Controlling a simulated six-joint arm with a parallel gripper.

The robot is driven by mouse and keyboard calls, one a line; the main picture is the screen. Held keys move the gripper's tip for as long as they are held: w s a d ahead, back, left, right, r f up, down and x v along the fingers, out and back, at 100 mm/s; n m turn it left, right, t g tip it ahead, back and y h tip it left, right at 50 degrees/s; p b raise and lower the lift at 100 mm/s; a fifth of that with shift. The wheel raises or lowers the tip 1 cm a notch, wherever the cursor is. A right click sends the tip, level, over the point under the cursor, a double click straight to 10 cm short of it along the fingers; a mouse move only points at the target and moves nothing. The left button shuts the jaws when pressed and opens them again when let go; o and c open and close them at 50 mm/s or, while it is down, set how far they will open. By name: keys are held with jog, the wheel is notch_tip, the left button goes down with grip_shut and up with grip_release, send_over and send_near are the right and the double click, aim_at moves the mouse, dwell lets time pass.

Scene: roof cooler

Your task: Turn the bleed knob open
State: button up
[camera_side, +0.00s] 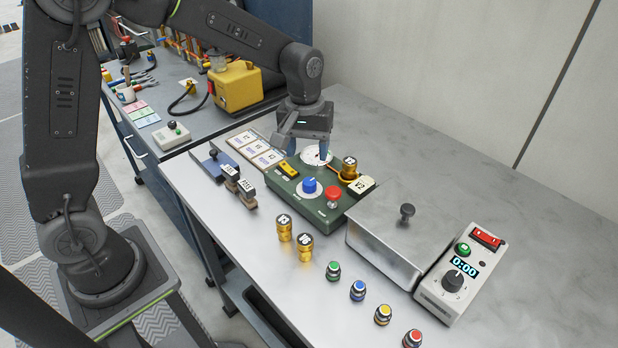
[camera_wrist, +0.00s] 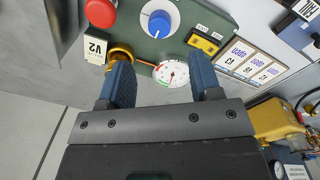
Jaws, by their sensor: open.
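A blue knob (camera_side: 309,185) with a white pointer line sits on a pale round dial on top of a green control box (camera_side: 292,190). It is the likely bleed knob, though the small print beside it cannot be read. It also shows near the top of the wrist view (camera_wrist: 158,24). My gripper (camera_side: 303,150) is open, pointing down over the box's far edge, beyond the knob. In the wrist view its fingers (camera_wrist: 162,76) stand apart on either side of a white round gauge (camera_wrist: 171,74). Nothing is between them but the view of the gauge, and the knob is clear of both fingers.
On the green box are a red mushroom button (camera_side: 333,194) and a yellow switch (camera_side: 289,168). A brass fitting (camera_wrist: 120,53) with a V2 tag (camera_wrist: 96,48) stands close to one finger. A metal lidded box (camera_side: 385,240) and a timer unit (camera_side: 449,275) are at right.

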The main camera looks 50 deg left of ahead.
aim_at(309, 181)
notch_tip(309, 181, down, 8)
jog(key=shift+w+d+f, duration=0.1)
jog(key=shift+d+f, duration=0.05)
jog(key=shift+f, duration=0.05)
jog(key=c, duration=0.9)
jog(key=shift+c, duration=0.2)
